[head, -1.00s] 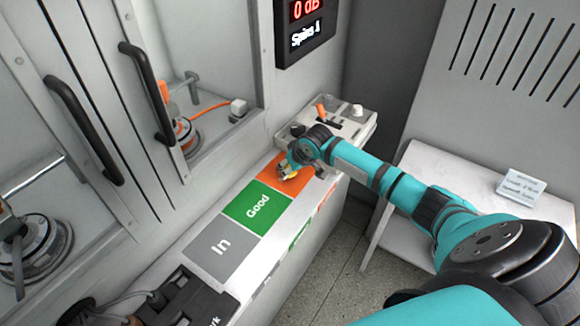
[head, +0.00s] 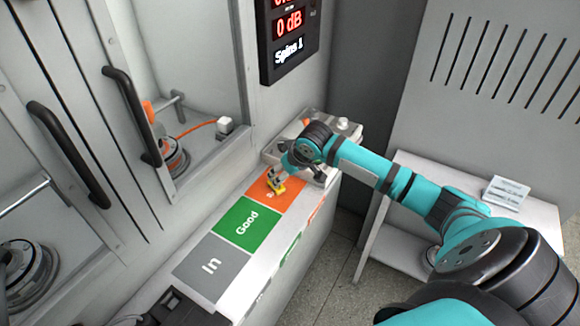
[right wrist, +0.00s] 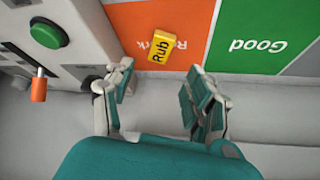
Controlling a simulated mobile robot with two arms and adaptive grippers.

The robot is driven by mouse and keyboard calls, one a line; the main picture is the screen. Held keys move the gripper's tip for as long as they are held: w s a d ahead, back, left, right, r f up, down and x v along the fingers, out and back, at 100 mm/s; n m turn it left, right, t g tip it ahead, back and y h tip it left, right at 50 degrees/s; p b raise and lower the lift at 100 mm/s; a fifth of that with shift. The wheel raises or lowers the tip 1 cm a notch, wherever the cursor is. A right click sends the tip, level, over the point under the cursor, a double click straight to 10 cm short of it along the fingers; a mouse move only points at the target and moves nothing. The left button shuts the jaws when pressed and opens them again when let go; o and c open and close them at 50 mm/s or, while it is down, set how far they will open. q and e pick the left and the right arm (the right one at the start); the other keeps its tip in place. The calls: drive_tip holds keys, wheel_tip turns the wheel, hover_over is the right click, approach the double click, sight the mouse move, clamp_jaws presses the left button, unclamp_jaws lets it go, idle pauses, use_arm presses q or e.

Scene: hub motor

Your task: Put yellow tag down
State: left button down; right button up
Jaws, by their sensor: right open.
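The yellow tag (head: 277,188), with "Rub" printed on it, lies on the orange field (head: 262,192) of the counter. In the right wrist view the yellow tag (right wrist: 162,47) lies over part of the orange field's lettering. My right gripper (head: 281,174) is close to the tag in the head view. In the right wrist view my right gripper (right wrist: 160,85) is open, its fingers spread wide with nothing between them. The tag shows just beyond the fingertips, apart from them. My left gripper is not in view.
Beside the orange field are the green "Good" field (head: 247,222) and grey "In" field (head: 211,265). A control box with a green button (right wrist: 48,33) and an orange switch (right wrist: 39,86) stands at the counter's far end. Cabinet handles (head: 131,115) and a display (head: 289,35) are nearby.

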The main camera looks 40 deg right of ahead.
drive_tip(key=shift+v, duration=2.55)
